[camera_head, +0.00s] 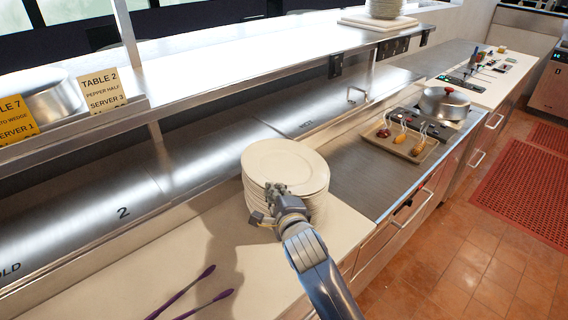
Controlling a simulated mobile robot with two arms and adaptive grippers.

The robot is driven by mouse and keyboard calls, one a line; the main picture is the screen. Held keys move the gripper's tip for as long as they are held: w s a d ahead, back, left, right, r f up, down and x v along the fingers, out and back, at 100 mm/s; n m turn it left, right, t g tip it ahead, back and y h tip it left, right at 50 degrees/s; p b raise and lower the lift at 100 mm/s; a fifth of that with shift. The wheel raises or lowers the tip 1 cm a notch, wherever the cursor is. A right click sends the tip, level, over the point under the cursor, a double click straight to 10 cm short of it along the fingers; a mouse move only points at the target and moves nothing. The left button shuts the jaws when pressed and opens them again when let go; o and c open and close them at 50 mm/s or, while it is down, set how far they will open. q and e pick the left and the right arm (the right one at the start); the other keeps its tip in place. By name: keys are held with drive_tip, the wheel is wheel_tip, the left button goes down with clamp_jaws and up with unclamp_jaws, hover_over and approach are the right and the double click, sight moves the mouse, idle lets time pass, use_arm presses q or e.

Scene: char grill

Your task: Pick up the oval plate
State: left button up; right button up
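A tall stack of white plates (285,162) stands on the pale counter in the middle of the head view. The top plate looks round to slightly oval, and its upper face is bare. My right gripper (266,204) is at the near side of the stack, in front of the rims. It overlaps the stack in the picture, and I cannot tell whether it touches a plate. Its fingers are small and partly hidden, so its opening is unclear. My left gripper is not in view.
Two purple-handled utensils (205,305) lie on the counter at the lower left. A steel shelf (250,58) overhangs behind the stack. More stacked dishes (386,8) sit on it.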

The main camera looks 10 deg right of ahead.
drive_tip(key=shift+x, duration=1.05)
drive_tip(key=shift+c, duration=0.4)
clamp_jaws()
drive_tip(key=shift+r, duration=0.15)
drive_tip(key=shift+r+p, duration=0.1)
drive_tip(key=shift+p, duration=0.2)
